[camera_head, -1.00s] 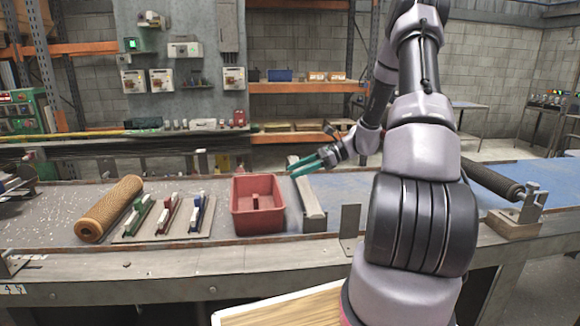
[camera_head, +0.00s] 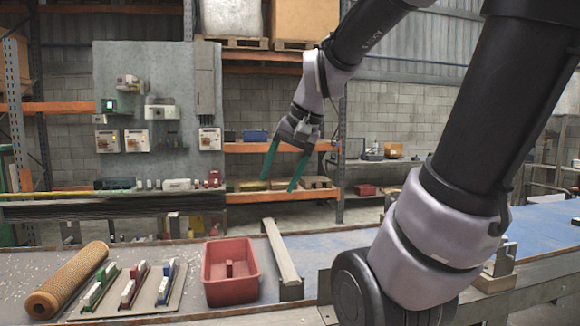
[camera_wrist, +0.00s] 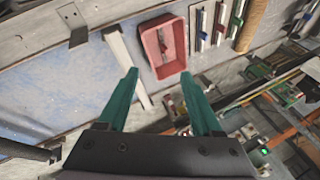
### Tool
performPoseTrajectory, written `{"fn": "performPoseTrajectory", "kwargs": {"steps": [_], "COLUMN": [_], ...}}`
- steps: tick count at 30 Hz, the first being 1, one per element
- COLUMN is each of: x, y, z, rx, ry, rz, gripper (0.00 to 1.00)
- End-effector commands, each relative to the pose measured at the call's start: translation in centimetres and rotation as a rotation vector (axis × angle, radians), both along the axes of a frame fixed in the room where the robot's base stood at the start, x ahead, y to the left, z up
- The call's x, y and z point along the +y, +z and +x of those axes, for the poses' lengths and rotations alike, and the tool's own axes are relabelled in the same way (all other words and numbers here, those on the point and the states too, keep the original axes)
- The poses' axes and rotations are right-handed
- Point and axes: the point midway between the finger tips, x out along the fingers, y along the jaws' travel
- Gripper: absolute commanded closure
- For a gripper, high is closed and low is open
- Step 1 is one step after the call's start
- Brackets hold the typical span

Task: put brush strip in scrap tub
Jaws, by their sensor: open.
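Three brush strips, green (camera_head: 100,288), red (camera_head: 134,284) and blue (camera_head: 167,282), stand side by side on a flat plate left of the tub. They also show at the top of the wrist view. The scrap tub (camera_head: 232,292) is red, open-topped and on the bench; in the wrist view (camera_wrist: 149,45) it is beyond my fingertips. A small dark red upright piece shows inside it; I cannot tell what it is. My gripper (camera_head: 279,184) has teal fingers spread apart with nothing between them (camera_wrist: 159,73). It hangs high above the bench, fingers pointing down.
A tan mesh roll (camera_head: 70,280) lies left of the strips. A raised metal bar (camera_head: 282,253) runs beside the tub's right side. The blue bench surface (camera_head: 345,243) right of it is largely clear. A panel with control boxes (camera_head: 150,120) stands behind.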

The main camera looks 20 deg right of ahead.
Motion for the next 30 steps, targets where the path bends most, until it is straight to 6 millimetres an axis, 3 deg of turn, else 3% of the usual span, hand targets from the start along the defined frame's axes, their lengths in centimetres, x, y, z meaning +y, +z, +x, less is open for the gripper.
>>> {"fn": "performPoseTrajectory", "kwargs": {"steps": [3,9,30], "x": [-0.2,-0.6,-0.6], "y": [1.5,2.5,2.5], "z": [-2.3,-3.9,-4.0], "rx": [-0.116,-0.206,-0.211], "ry": [0.064,0.110,0.112], "rz": [-0.071,-0.128,-0.131], "gripper": [0.33,0.33,0.33]}}
